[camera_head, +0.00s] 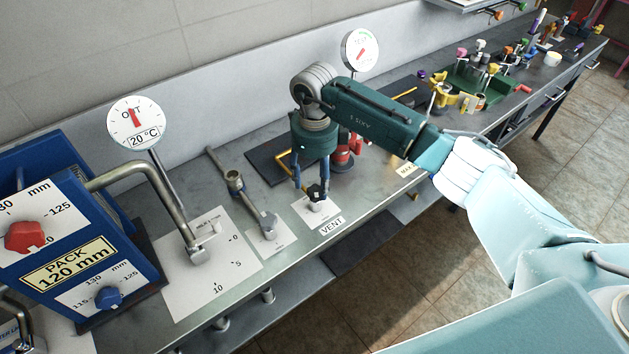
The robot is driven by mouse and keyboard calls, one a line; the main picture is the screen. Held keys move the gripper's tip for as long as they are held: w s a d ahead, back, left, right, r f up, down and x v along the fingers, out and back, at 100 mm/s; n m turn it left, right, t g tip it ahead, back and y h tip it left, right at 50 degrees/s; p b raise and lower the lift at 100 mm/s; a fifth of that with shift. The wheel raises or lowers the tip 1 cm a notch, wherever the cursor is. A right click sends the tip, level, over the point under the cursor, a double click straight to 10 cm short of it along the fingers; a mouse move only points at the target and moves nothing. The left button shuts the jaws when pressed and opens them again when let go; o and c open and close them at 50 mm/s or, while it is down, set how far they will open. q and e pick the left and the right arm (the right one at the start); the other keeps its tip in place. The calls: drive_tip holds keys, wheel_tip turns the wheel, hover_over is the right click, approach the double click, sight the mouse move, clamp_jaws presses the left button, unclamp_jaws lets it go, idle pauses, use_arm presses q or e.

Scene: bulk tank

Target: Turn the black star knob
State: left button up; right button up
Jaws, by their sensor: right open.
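The black star knob (316,193) stands on a short light-coloured stem over a small white plate (308,213), behind the VENT label (331,225). My right gripper (312,192) points straight down over the knob. Its fingers are open, with one to the left of the knob and one to its right or behind it. I cannot tell whether either finger touches the knob. The right arm comes in from the right and hides part of the bench behind. My left gripper is not in view.
A metal lever (250,203) lies left of the knob. A bent pipe (165,190) and a blue PACK box (75,235) stand further left. A red and black object (342,155) is close behind the gripper. A green tray (475,85) sits at the far right.

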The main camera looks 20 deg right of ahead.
sight(313, 192)
drive_tip(key=shift+f, duration=1.35)
drive_tip(key=shift+r, duration=0.1)
drive_tip(key=c, duration=1.1)
drive_tip(key=shift+c, duration=0.2)
